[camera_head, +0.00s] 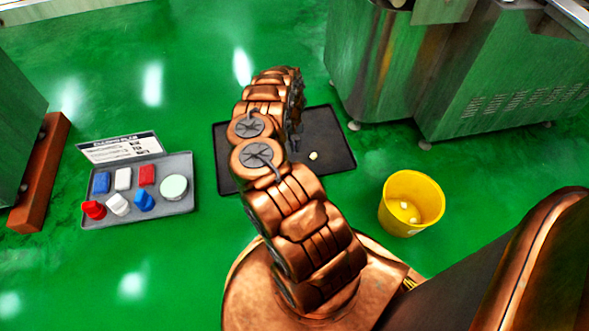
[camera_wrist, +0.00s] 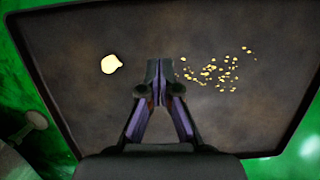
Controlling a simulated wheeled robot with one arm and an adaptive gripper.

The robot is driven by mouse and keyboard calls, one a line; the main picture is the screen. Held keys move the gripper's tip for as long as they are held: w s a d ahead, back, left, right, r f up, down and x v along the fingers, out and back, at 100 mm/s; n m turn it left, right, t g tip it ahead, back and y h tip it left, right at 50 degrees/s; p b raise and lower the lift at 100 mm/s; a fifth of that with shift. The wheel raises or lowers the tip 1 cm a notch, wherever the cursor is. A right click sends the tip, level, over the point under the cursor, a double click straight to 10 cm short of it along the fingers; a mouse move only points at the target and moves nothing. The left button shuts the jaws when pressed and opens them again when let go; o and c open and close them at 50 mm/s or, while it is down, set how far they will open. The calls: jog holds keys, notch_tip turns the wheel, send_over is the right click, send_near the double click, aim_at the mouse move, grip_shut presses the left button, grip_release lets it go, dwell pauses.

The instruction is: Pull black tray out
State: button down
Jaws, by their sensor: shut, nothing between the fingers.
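The black tray (camera_head: 326,147) lies flat on the green floor, partly hidden behind my copper arm in the head view. In the wrist view, the tray (camera_wrist: 215,25) fills most of the picture, its dark surface stained. A pale yellow lump (camera_head: 313,155) lies on it, and shows to the left of my fingers in the wrist view (camera_wrist: 112,64). Several small yellow crumbs (camera_wrist: 212,72) lie on the tray to the right of my fingers. My gripper (camera_wrist: 160,66) is shut and empty, with its fingertips over the tray; I cannot tell whether they touch it.
A yellow bucket (camera_head: 409,204) with pale pieces inside stands to the right. Metal machines (camera_head: 480,75) stand on feet at the back right. Open green floor lies between these.

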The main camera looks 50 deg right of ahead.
jog(key=b+x, duration=0.4)
jog(key=x, duration=0.6)
jog(key=shift+a+f, duration=0.1)
jog(key=shift+f, duration=0.1)
jog(key=shift+s+a+r, duration=0.2)
jog(key=shift+s+a, duration=0.2)
jog(key=shift+s, duration=0.05)
jog(key=shift+s+a+b, duration=0.45)
jog(key=shift+s+a, duration=0.3)
jog(key=shift+s, duration=0.35)
